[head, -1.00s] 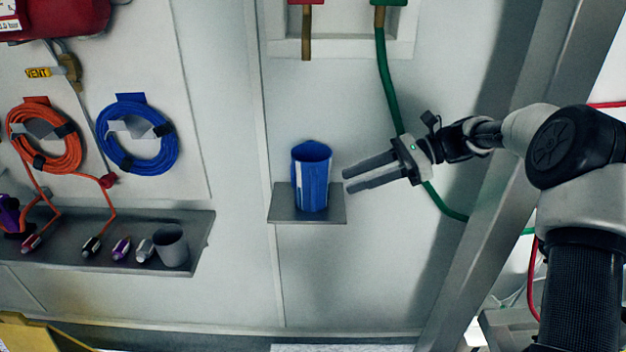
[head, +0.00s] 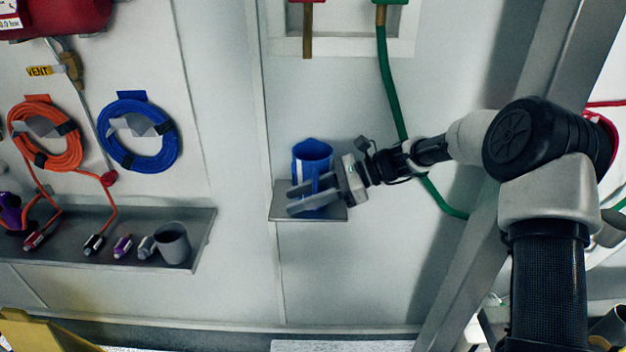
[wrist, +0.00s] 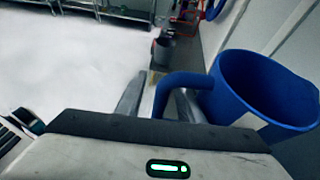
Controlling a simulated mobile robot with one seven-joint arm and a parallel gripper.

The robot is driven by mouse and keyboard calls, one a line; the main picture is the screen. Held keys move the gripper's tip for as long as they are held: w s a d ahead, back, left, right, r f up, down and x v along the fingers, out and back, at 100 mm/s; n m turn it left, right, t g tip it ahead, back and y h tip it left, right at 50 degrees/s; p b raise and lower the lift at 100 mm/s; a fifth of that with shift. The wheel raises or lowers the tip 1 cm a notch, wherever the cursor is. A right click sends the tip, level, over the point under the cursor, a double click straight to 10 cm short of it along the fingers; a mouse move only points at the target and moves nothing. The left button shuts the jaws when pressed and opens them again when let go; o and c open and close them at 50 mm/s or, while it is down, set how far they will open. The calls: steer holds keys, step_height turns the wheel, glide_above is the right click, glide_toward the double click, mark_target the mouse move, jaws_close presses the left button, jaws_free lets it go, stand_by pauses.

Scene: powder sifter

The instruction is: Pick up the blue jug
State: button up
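The blue jug (head: 312,154) stands upright on a small grey wall shelf (head: 279,208) in the head view. My gripper (head: 291,198) is at the jug, its two fingers pointing left across the jug's front and hiding its lower part. In the wrist view the jug (wrist: 262,88) is at the right, with its open top showing. Its curved handle lies between the two spread fingers of my gripper (wrist: 160,86). The gripper is open, and the fingers do not appear closed on the handle.
A longer shelf (head: 110,260) at the left holds a grey cup (head: 172,243) and several small connectors. Orange (head: 45,137) and blue (head: 137,135) coiled hoses hang above it. A green hose (head: 389,80) hangs on the wall behind my arm.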

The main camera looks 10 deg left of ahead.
jaws_close()
steer(key=shift+a+r, duration=0.1)
stand_by(0.3)
